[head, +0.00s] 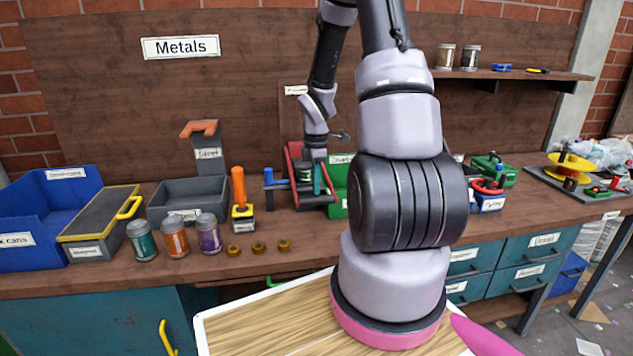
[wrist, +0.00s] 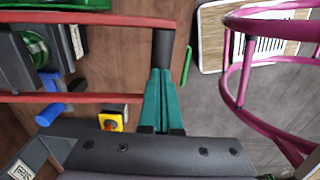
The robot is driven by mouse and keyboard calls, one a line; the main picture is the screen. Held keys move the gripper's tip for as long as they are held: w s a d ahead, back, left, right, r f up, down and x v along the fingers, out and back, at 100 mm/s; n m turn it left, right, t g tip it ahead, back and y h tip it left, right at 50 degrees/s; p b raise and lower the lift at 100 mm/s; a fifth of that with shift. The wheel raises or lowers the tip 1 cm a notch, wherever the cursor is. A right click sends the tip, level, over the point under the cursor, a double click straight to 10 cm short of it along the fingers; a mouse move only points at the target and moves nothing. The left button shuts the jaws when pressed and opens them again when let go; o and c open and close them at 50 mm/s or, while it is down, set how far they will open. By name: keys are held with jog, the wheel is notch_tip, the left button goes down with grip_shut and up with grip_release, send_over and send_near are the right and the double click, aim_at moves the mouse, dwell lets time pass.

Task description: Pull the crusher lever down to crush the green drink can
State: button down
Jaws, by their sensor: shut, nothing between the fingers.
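The crusher stands at the middle of the bench, and its red lever (head: 294,183) has two side bars reaching toward the bench's front edge. In the wrist view the red bars (wrist: 95,18) meet a dark cross grip (wrist: 164,48). The green can (head: 304,171) is between the bars, partly hidden; it also shows at the left in the wrist view (wrist: 35,50). I cannot tell how far it is flattened. My gripper (head: 318,183) is shut and empty, with its teal fingertips (wrist: 160,72) at the dark grip, seemingly over it; contact is unclear.
A blue post handle (head: 270,180) and an orange-handled device (head: 240,205) stand left of the crusher.

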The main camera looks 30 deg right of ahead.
jog(key=shift+w+f, duration=0.2)
jog(key=shift+f, duration=1)
jog(key=shift+r, duration=3.6)
jog(key=shift+r, duration=0.25)
jog(key=s+a+r+m+t, duration=0.1)
jog(key=s+a+r+m, duration=0.15)
jog(key=r, duration=0.35)
jog(key=s+a+r+m+t, duration=0.1)
jog(key=r+m, duration=0.3)
jog(key=r, duration=0.1)
jog(key=s+a+r+m+t, duration=0.1)
jog(key=s+a+r+m, duration=0.15)
jog(key=r, duration=0.35)
jog(key=s+a+r+m+t+y, duration=0.1)
jog(key=s+a+r+m+t, duration=0.1)
jog(key=s+r+m, duration=0.3)
jog(key=s+a+r+m+t+y, duration=0.1)
jog(key=s+a+r+m+t, duration=0.1)
jog(key=s+a+r+m, duration=0.3)
jog(key=shift+s+r, duration=0.5)
jog(key=shift+s, duration=0.55)
